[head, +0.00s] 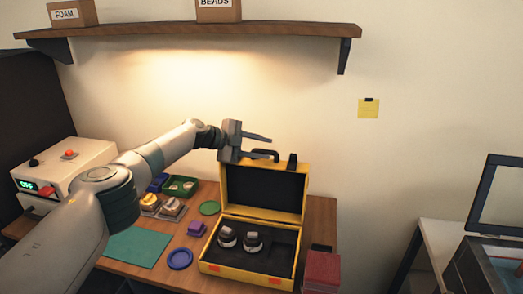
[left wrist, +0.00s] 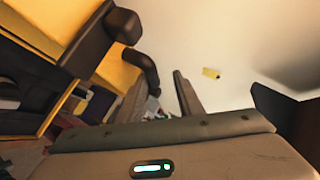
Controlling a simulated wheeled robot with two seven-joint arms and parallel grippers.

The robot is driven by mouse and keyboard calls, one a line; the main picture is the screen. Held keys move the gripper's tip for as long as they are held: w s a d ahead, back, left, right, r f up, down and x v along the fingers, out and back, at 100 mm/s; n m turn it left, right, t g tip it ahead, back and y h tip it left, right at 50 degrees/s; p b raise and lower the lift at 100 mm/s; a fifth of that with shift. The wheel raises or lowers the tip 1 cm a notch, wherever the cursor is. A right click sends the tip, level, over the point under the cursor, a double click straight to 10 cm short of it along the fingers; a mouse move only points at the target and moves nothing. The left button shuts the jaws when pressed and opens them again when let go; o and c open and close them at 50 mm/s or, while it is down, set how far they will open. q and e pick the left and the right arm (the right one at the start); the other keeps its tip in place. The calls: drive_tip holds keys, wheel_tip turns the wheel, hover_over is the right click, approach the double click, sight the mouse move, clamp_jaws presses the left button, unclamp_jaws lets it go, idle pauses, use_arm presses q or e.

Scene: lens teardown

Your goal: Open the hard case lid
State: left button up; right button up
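The yellow hard case (head: 210,268) stands on the wooden table. Its lid (head: 307,190) is raised roughly upright at the back, showing a dark lining. Two dark, lens-like parts (head: 228,237) (head: 253,243) sit in the black foam of the base. My left gripper (head: 268,146) is at the top of the lid, beside the black handle (head: 266,152). Its fingers are apart with nothing seen between them. The left wrist view shows the yellow lid (left wrist: 118,70) and black fittings (left wrist: 122,27) close to one finger (left wrist: 188,93). My right gripper is not in view.
A green mat (head: 135,247), a blue ring-shaped dish (head: 180,259), a purple block (head: 196,229) and a green tray (head: 180,187) lie left of the case. A red box (head: 322,268) stands to its right. A shelf (head: 190,32) hangs above.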

use_arm(q)
drive_tip(key=shift+s+a+f, duration=0.1)
drive_tip(key=shift+a+f, duration=0.05)
drive_tip(key=shift+a, duration=0.1)
drive_tip(key=shift+v, duration=1.1)
drive_tip(key=b+v, duration=0.4)
drive_tip(key=v, duration=1)
drive_tip(key=shift+a+r+b, duration=0.2)
drive_tip(key=shift+r+b, duration=0.15)
drive_tip(key=shift+r, duration=0.05)
drive_tip(key=shift+s, duration=0.1)
